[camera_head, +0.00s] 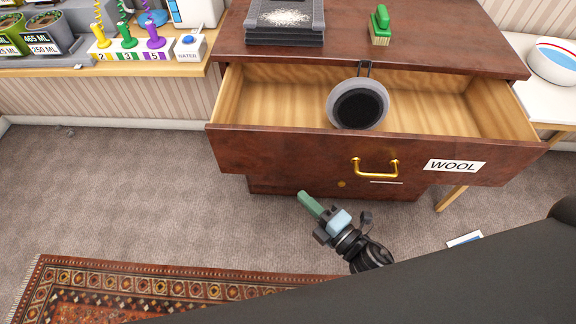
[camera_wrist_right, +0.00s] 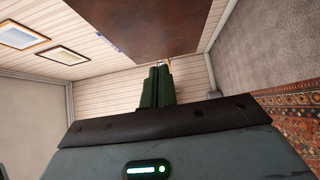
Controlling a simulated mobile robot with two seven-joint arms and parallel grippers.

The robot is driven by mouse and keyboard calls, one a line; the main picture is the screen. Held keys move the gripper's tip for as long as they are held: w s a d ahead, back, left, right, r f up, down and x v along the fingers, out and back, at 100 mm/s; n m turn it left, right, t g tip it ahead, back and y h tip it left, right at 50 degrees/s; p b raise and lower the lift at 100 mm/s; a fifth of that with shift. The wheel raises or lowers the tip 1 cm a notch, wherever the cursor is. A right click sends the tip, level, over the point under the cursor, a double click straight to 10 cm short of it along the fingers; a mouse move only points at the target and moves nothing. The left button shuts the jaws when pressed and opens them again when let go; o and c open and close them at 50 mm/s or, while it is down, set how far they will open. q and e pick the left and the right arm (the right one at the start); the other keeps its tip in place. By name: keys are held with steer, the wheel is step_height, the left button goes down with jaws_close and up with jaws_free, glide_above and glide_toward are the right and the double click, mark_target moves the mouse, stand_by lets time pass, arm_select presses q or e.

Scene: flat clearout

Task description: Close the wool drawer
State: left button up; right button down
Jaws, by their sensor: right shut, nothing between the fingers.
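The wool drawer (camera_head: 290,153) is pulled out of the dark red-brown dresser (camera_head: 370,47) in the head view. It has a brass handle (camera_head: 376,172) and a white WOOL label (camera_head: 455,166) on its front. The drawer's pale wooden inside is bare where it shows. My right gripper (camera_head: 304,196), with green fingers, is below and in front of the drawer front, left of the handle and apart from it. Its fingers are shut and empty, also in the right wrist view (camera_wrist_right: 157,87). My left gripper is not in view.
A round grey-rimmed black disc (camera_head: 358,104) hangs from the dresser top's front edge over the open drawer. A dark tray stack (camera_head: 285,22) and a green-handled brush (camera_head: 380,26) stand on top. A patterned rug (camera_head: 160,292) lies on the carpet.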

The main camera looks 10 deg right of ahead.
mark_target(278, 157)
steer(key=x, duration=0.3)
steer(key=d+x, duration=0.1)
steer(key=x, duration=0.2)
steer(key=w+x, duration=0.1)
steer(key=x, duration=0.2)
steer(key=shift+w+d, duration=0.1)
steer(key=shift+d, duration=0.25)
steer(key=shift+w+d, duration=0.15)
steer(key=shift+w, duration=0.4)
steer(key=shift+w, duration=0.1)
